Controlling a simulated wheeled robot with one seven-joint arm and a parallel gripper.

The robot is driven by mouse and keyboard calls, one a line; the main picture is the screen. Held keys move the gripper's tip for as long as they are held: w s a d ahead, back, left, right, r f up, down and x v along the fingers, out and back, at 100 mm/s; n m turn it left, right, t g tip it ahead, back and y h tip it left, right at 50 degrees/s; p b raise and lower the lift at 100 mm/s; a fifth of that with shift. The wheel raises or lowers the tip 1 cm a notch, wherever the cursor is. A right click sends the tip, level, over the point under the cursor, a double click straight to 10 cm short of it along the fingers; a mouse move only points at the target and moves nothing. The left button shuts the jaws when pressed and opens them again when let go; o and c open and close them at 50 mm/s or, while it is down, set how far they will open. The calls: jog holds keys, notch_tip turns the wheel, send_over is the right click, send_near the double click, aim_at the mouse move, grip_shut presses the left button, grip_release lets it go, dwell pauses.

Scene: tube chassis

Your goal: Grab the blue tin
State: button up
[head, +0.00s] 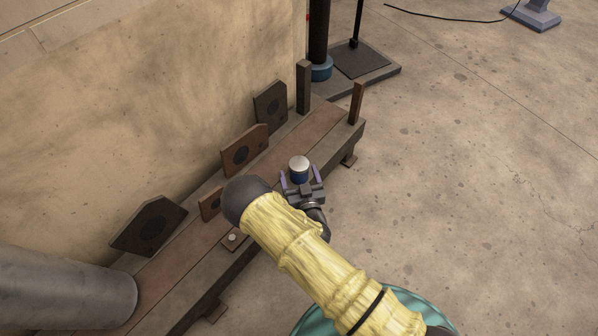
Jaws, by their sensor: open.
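The blue tin (299,176) stands upright on the low brown bench, with a pale, light-coloured top and a dark blue side. My gripper (301,178) is at the tin, with its two purple-grey fingers apart, one on the left and one on the right of it. The fingers look open around the tin, but I cannot tell whether either one touches it. The tin's lower part is partly hidden by the gripper body.
The long bench (315,130) runs along a stained beige wall (150,90). Dark plates with round marks (245,150) lean at its back. Two short posts stand at its far end. A grey cylinder (60,290) lies lower left.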

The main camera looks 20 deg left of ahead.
aim_at(298, 163)
jog(key=shift+w+a+f+b, duration=0.25)
jog(key=shift+w+b, duration=0.3)
jog(key=shift+b, duration=0.25)
jog(key=b+x, duration=0.2)
jog(key=shift+w+f, duration=0.1)
jog(key=shift+w, duration=0.35)
jog(key=shift+w+a+b, duration=0.25)
jog(key=shift+w+b, duration=0.2)
jog(key=shift+w, duration=0.1)
jog(key=shift+r, duration=0.25)
jog(key=c, duration=1.2)
jog(key=shift+r, duration=0.1)
